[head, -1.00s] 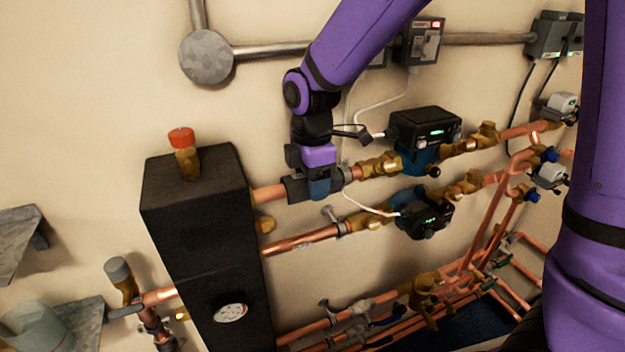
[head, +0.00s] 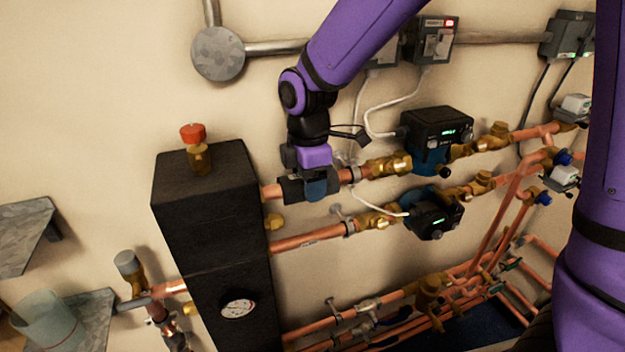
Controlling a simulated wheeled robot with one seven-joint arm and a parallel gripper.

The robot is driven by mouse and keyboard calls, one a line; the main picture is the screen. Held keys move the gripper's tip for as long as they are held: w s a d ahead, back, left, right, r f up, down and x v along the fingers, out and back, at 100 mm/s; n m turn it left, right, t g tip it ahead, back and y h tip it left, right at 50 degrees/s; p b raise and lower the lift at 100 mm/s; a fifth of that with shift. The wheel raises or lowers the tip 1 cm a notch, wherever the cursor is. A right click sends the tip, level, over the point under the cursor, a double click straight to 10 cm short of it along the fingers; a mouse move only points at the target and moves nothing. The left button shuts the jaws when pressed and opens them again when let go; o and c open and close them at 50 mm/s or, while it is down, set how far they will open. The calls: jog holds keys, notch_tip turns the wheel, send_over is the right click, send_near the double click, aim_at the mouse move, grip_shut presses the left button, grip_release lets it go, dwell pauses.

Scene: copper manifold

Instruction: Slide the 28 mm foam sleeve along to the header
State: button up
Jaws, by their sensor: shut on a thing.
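The dark grey foam sleeve (head: 292,191) sits around the upper copper pipe, between the black header (head: 208,200) and a brass valve (head: 388,166). My gripper (head: 319,187) comes down from above and is shut on the sleeve, hiding much of its right part. A short strip of bare copper pipe (head: 270,191) shows between the sleeve's left end and the header's side, so the two are apart. Bare pipe also shows to the right of my gripper, up to a clip (head: 352,174) beside the valve.
A lower copper pipe (head: 305,240) runs close below the sleeve. Two pumps, the upper one (head: 437,135) and the lower one (head: 433,219), stand to the right with white cables. A red-capped brass fitting (head: 197,150) tops the header.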

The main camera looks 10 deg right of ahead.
aim_at(294, 176)
jog(key=shift+s+a, duration=0.15)
jog(key=shift+a, duration=0.55)
jog(key=shift+s+a, duration=0.15)
jog(key=shift+a, duration=0.5)
jog(key=o, duration=1)
notch_tip(294, 176, up, 10)
jog(key=shift+f, duration=0.1)
jog(key=shift+r, duration=0.55)
jog(key=s+d+r+m+t, duration=0.1)
jog(key=s+d+r+m, duration=0.3)
jog(key=d, duration=0.3)
jog(key=s+d+r+m+t, duration=0.25)
jog(key=d+m, duration=0.25)
jog(key=d, duration=0.3)
jog(key=shift+s+d+f+m+t, duration=0.1)
jog(key=shift+s+d+m+t, duration=0.2)
jog(key=shift+s+d+m, duration=1.65)
jog(key=shift+s+d+f+m+t, duration=0.1)
jog(key=shift+s+d+m+t, duration=0.15)
jog(key=shift+s+d+m, duration=1.45)
jog(key=shift+s+d+f+m+t, duration=0.1)
jog(key=shift+s+d+m+t, duration=0.2)
jog(key=shift+s+d+m, duration=1.55)
